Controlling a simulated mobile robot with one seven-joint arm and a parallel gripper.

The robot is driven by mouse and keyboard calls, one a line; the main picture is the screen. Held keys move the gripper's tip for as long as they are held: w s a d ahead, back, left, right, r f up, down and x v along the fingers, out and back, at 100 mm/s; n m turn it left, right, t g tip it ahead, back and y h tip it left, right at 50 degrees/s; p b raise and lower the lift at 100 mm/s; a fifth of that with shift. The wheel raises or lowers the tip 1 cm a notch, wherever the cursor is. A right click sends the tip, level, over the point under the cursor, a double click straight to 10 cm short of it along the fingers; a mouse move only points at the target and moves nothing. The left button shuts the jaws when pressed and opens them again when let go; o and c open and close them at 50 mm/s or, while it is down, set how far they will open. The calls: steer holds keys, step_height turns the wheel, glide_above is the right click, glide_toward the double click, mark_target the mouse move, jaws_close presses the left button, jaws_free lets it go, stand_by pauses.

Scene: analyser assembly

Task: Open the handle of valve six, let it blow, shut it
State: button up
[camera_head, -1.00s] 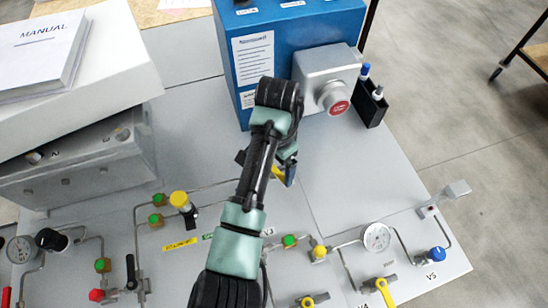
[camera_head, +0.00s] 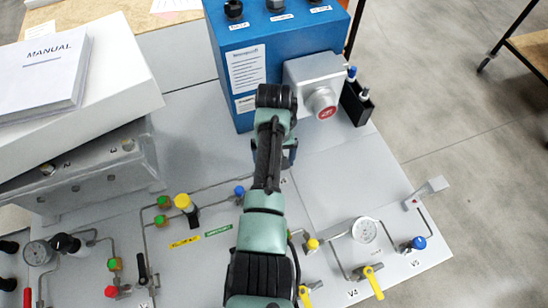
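I cannot read a label for valve six in this view, so I cannot tell which handle is its own. Readable labels are V4 (camera_head: 352,293), beside a valve with a yellow lever (camera_head: 373,281), and V5 (camera_head: 415,263), below a valve with a blue knob (camera_head: 419,243). My arm reaches up the middle of the picture over the grey panel (camera_head: 340,185). My gripper (camera_head: 288,158) shows only in part at the right of the arm, in front of the blue box. Its fingertips are mostly hidden, and I see nothing held.
The blue box (camera_head: 248,75) with a grey housing and red button (camera_head: 325,112) stands at the back. A black pen holder (camera_head: 357,104) is beside it. A manual (camera_head: 45,68) lies on the white case at left. Gauges, pipes and coloured knobs line the panel's front.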

steer(key=shift+w+n, duration=0.2)
steer(key=shift+n, duration=0.5)
steer(key=shift+w+n, duration=0.15)
steer(key=shift+n, duration=0.55)
steer(key=o, duration=1)
steer(key=shift+a, duration=0.1)
steer(key=shift+o, duration=0.2)
step_height(320, 180, up, 13)
